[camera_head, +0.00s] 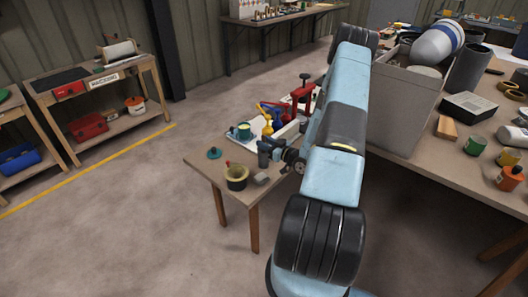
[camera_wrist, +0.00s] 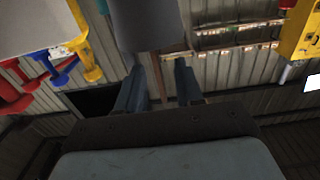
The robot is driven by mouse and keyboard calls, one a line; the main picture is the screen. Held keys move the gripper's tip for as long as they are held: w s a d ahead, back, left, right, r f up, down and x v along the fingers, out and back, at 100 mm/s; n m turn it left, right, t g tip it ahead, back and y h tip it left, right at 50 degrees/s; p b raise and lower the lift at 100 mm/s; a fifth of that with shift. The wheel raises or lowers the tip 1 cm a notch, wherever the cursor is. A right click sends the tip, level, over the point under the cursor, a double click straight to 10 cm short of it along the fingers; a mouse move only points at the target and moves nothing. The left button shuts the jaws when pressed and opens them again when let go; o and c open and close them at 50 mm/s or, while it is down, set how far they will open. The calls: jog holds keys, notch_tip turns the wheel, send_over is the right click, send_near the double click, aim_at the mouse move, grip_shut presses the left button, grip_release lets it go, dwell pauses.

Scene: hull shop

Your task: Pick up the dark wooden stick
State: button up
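I cannot make out the dark wooden stick for certain in either view. In the wrist view a narrow brown strip (camera_wrist: 163,84) shows in the gap between the fingers; I cannot tell whether it is the stick or something farther off. My gripper (camera_head: 276,153) is over the small wooden table, partly hidden behind my arm. In the wrist view its two fingers (camera_wrist: 161,86) stand apart, with no clear contact on anything. A dark grey cylinder (camera_head: 264,147) stands at the fingertips; a grey cylinder also shows just beyond them in the wrist view (camera_wrist: 146,24).
The small table (camera_head: 207,174) also holds an olive pot (camera_head: 236,177), a teal knob (camera_head: 214,153), a green tin (camera_head: 244,132), a yellow item (camera_head: 267,124) and a red tool (camera_head: 302,96). A grey bin (camera_head: 400,115) stands to the right.

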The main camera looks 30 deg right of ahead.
jog(key=x, duration=0.3)
jog(key=shift+w, duration=0.2)
jog(key=shift+c, duration=0.3)
grip_shut()
